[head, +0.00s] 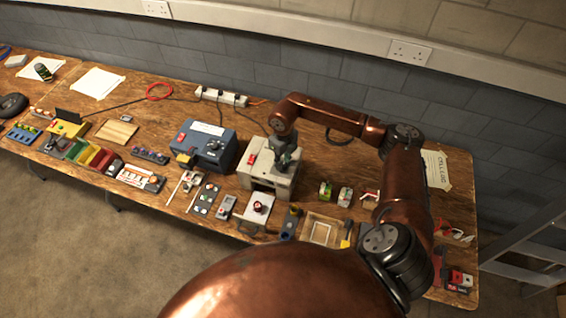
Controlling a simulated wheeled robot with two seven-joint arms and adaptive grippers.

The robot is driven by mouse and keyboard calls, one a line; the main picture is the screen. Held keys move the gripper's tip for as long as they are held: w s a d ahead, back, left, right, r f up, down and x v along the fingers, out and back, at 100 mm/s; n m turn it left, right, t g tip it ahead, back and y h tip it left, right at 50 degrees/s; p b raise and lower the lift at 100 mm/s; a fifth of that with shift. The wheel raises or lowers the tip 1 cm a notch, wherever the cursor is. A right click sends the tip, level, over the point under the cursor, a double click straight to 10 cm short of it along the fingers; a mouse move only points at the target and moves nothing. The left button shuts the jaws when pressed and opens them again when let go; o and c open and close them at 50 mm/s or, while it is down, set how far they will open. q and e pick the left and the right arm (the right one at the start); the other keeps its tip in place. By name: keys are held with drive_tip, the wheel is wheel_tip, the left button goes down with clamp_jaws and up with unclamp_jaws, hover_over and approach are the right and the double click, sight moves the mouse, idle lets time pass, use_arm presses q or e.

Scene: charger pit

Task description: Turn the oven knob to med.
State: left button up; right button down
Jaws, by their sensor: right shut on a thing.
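A beige-grey box (262,182), which looks like the oven, stands mid-table with a dark opening low in its front. A small red part (252,160) is on its top, left of my gripper. My right gripper (285,165) points down onto the right part of the box's top. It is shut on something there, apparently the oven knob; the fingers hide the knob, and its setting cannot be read. My left gripper is not in view.
A blue box (205,148) with a dark dial stands just left of the beige box. A white power strip (222,97) lies behind. Small cans (326,191), a wooden tray (321,231) and a red-buttoned panel (258,207) lie to the right and front.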

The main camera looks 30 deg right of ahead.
drive_tip(key=shift+w+d+r+m, duration=0.1)
drive_tip(key=shift+m, duration=0.2)
drive_tip(key=c, duration=1.6)
unclamp_jaws()
wheel_tip(320, 180, up, 12)
